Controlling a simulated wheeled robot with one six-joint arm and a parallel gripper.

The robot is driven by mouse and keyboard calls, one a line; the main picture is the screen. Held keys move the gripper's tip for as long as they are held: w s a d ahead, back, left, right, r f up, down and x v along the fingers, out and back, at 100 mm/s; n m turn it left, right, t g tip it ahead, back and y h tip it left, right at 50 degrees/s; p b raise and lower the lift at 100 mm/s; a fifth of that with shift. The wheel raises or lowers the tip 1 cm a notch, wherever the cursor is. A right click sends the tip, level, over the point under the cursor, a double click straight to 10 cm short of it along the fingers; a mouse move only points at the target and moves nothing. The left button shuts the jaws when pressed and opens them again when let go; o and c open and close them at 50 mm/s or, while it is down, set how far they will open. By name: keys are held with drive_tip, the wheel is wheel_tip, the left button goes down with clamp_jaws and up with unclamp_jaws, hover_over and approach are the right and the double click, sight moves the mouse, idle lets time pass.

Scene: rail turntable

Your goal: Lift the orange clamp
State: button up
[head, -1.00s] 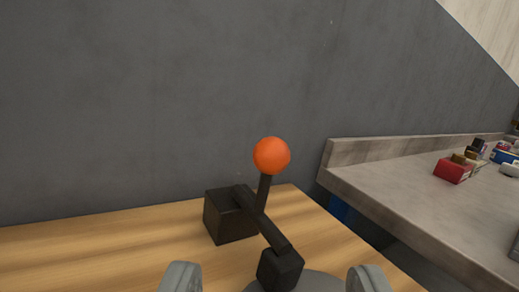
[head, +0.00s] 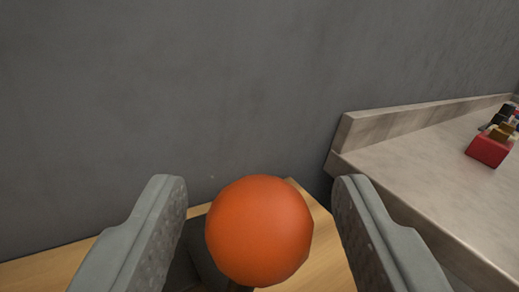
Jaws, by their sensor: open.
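The orange clamp shows as a round orange ball knob (head: 259,231), large and near in the head view. The ball hides most of the dark lever and base below it; a dark part (head: 203,258) shows at its lower left. My gripper (head: 258,190) is open, with one grey finger on each side of the ball. Gaps show between the ball and both fingers, so neither appears to touch it.
The clamp stands over a wooden tabletop (head: 318,262) with a grey wall (head: 200,80) behind. A stone-like counter (head: 420,155) lies to the right, with a red box (head: 489,147) and small items on it.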

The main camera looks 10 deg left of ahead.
drive_tip(key=shift+w+a, duration=0.2)
drive_tip(key=shift+w, duration=0.3)
clamp_jaws()
